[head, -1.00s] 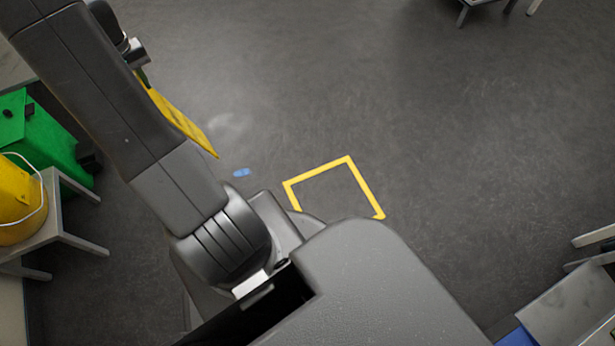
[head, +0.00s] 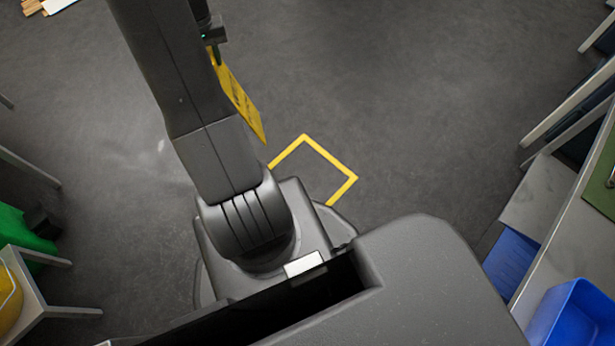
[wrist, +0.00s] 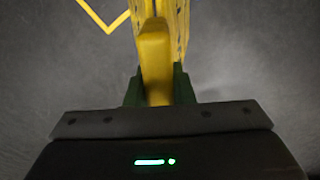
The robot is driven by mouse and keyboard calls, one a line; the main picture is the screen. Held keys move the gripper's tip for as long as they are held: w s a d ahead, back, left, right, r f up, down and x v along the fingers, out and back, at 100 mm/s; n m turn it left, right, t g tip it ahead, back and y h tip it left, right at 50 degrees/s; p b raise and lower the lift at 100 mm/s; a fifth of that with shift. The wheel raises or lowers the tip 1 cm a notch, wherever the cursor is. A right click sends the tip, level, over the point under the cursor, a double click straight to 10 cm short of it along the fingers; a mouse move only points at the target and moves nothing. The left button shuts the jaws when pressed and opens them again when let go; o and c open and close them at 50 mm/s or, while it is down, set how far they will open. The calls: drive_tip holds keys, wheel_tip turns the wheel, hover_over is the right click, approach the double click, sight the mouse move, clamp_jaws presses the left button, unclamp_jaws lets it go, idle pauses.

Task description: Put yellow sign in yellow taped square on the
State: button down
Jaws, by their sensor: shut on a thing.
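The yellow sign (head: 238,98) hangs in the air to the right of my arm in the head view, partly hidden behind it. My gripper (wrist: 160,92) is shut on the top of the yellow sign (wrist: 156,50) in the wrist view, with green fingers on either side. The yellow taped square (head: 349,181) lies on the floor to the lower right of the sign, near my base, which hides part of it. A corner of the taped square (wrist: 108,30) shows at the upper left of the wrist view, apart from the sign.
A green bin (head: 22,230) and a small table (head: 40,300) stand at the lower left. A bench (head: 590,215) with blue containers (head: 572,318) runs along the right. Wooden pieces (head: 32,8) lie at the far upper left. The grey floor around the square is clear.

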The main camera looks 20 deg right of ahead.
drive_tip(key=s+d+f+m+b, duration=0.1)
drive_tip(key=s+d+f+m, duration=0.55)
drive_tip(key=s+d, duration=0.3)
drive_tip(key=s+d+f+m, duration=0.5)
drive_tip(key=s+d+f, duration=0.35)
drive_tip(key=d, duration=0.25)
wheel_tip(320, 180, down, 9)
drive_tip(key=b, duration=0.3)
drive_tip(key=shift+s, duration=0.45)
drive_tip(key=shift+a+f+b, duration=0.1)
drive_tip(key=shift+b, duration=0.2)
drive_tip(key=c, duration=1.6)
unclamp_jaws()
drive_tip(key=o, duration=0.3)
drive_tip(key=shift+o, duration=0.2)
wheel_tip(320, 180, up, 12)
drive_tip(key=p, duration=0.4)
